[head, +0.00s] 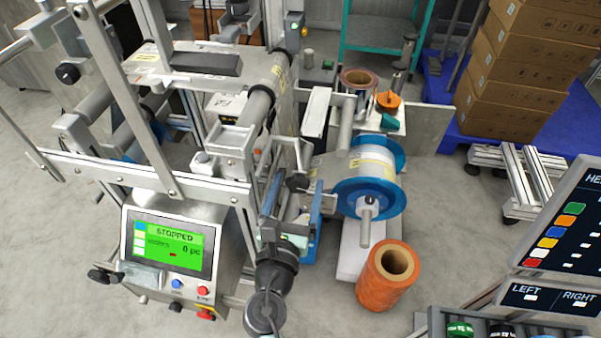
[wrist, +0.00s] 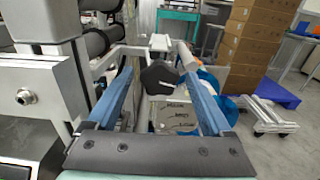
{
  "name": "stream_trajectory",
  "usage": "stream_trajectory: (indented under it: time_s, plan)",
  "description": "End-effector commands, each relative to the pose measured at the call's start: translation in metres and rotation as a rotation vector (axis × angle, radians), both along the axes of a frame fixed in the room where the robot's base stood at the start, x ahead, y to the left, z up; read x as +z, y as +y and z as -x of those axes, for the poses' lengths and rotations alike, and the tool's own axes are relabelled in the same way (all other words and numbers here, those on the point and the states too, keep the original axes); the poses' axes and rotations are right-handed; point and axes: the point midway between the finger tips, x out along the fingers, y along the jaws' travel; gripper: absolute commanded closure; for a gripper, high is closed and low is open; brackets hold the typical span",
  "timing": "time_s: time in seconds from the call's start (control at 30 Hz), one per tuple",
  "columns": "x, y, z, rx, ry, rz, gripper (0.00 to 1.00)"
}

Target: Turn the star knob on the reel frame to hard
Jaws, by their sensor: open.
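The black star knob (wrist: 160,76) is in the middle of the wrist view, between the blue fingers of my gripper (wrist: 157,82). I see a gap on each side of it. In the head view the dark knob (head: 297,182) sits beside the blue reel, near my open gripper (head: 292,206). A pale label (wrist: 174,116) with arrow-like marks and small words lies below the knob; I cannot read the words surely. The reel frame (wrist: 133,50) is grey metal. The knob's setting cannot be told.
A blue-flanged reel (head: 372,183) on a spindle stands right of my gripper. An orange roll (head: 390,275) stands below it. The machine's screen (head: 168,243) reads STOPPED at lower left. Boxes (head: 530,70) are stacked at the back right.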

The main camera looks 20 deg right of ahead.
Motion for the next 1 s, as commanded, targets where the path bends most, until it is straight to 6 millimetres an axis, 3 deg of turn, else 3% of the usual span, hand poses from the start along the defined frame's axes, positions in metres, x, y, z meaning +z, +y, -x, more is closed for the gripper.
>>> stream_trajectory:
  time_s: [0.23,0.63,1.0]
  plan:
    - [0.000,-0.017,-0.025,-0.001,-0.001,0.000,0.15]
    - [0.000,-0.020,-0.029,0.000,-0.001,-0.002,0.17]
    - [0.000,-0.020,-0.029,0.000,-0.001,-0.002,0.84]
